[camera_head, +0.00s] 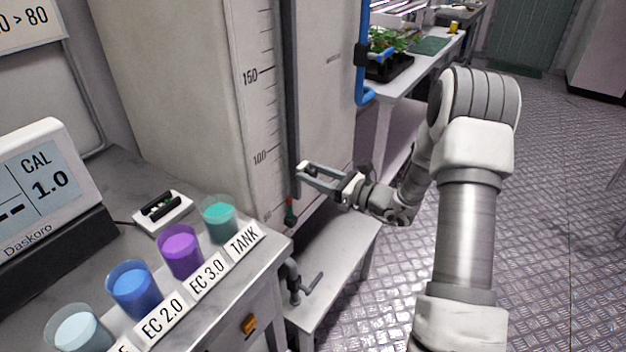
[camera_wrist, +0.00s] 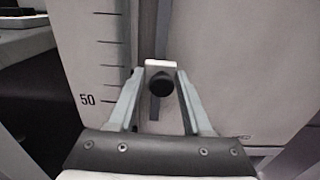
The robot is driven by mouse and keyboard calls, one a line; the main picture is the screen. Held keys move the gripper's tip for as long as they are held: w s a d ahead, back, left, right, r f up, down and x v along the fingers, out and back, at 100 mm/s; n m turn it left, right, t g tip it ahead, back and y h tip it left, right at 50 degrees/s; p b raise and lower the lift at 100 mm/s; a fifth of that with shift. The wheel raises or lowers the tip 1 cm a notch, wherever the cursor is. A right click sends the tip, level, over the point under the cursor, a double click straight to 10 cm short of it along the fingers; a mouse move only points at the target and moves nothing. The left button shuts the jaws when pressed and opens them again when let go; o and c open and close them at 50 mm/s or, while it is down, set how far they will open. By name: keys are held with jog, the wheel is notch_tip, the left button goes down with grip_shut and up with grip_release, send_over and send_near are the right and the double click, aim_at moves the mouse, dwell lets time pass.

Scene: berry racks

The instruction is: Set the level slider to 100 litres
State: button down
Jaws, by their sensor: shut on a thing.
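The tank (camera_head: 215,60) carries a printed level scale with 150 and 100 marked beside a dark vertical track (camera_head: 291,100). My gripper (camera_head: 304,172) is at the track, a little below the height of the 100 mark in the head view. In the wrist view my gripper (camera_wrist: 160,85) has its two fingers on either side of the slider's round black knob (camera_wrist: 160,84), shut on it. A white plate (camera_wrist: 160,64) shows just behind the knob. The 50 mark (camera_wrist: 87,100) is to the left and slightly lower in that view. In the head view my fingers largely hide the slider.
A bench (camera_head: 120,190) at left holds cups, labels and a display (camera_head: 45,185). A low stand (camera_head: 335,255) with a tap (camera_head: 299,288) is below. A blue pipe (camera_head: 362,50) runs right.

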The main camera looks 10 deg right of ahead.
aim_at(314, 169)
jog(key=r+p, duration=0.1)
jog(key=r, duration=0.2)
jog(key=r+p, duration=0.2)
jog(key=r, duration=0.1)
jog(key=r+p, duration=0.2)
jog(key=r, duration=0.2)
jog(key=shift+w+d, duration=0.15)
jog(key=shift+d, duration=0.2)
jog(key=c, duration=0.6)
grip_release()
jog(key=shift+f, duration=0.1)
jog(key=shift+a, duration=0.2)
jog(key=p+v, duration=0.2)
jog(key=v, duration=1.5)
jog(key=shift+s+d, duration=0.2)
jog(key=shift+s, duration=0.05)
